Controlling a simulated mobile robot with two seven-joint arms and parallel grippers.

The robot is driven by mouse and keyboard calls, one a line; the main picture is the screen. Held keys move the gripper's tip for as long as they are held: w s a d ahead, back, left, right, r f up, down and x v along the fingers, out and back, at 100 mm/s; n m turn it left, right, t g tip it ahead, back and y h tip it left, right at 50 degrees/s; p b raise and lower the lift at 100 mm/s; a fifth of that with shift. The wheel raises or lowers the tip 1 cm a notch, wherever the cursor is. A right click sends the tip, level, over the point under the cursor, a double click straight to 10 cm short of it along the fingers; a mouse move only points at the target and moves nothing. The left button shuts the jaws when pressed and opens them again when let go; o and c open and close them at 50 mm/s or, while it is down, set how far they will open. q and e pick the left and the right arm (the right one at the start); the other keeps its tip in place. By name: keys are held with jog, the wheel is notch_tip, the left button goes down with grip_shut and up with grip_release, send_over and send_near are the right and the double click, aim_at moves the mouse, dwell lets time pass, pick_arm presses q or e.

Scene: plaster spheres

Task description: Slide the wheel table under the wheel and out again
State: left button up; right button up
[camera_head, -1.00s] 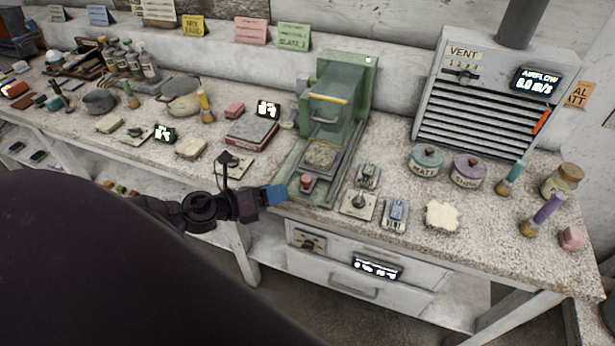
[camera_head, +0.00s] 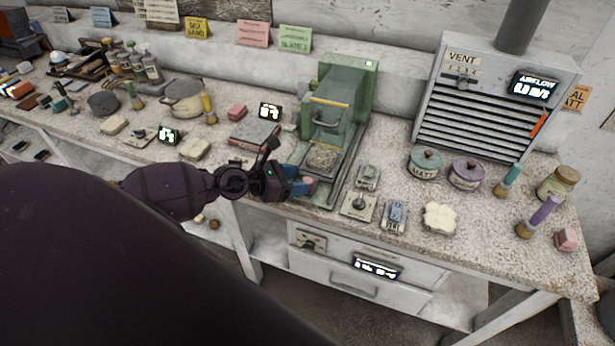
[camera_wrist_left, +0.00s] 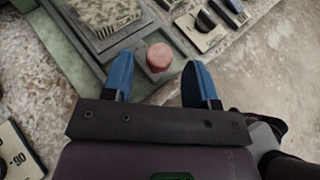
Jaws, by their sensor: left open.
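The green machine (camera_head: 342,95) stands on the bench with a clear guard (camera_head: 327,115) at its front; I cannot make out the wheel behind it. The wheel table (camera_head: 322,160) is a speckled plate on the green bed, in front of the guard. It also shows at the top of the left wrist view (camera_wrist_left: 112,14). A round reddish knob (camera_wrist_left: 159,57) stands at its front end. My left gripper (camera_wrist_left: 165,75) is open, with one blue finger on each side of the knob, apart from it. In the head view my gripper (camera_head: 304,182) partly hides the knob. My right gripper is not in view.
A dial plate (camera_head: 359,205) and small switches (camera_head: 395,214) sit right of the bed. A flat reddish box (camera_head: 252,136) lies to its left. Lidded jars (camera_head: 425,163) and a vent cabinet (camera_head: 490,100) stand further right. The bench front edge runs below my gripper.

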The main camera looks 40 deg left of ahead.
aim_at(306, 180)
pick_arm(q)
jog(key=x, duration=0.3)
jog(key=shift+w+d+f, duration=0.15)
jog(key=shift+w+d, duration=0.05)
jog(key=shift+w, duration=0.05)
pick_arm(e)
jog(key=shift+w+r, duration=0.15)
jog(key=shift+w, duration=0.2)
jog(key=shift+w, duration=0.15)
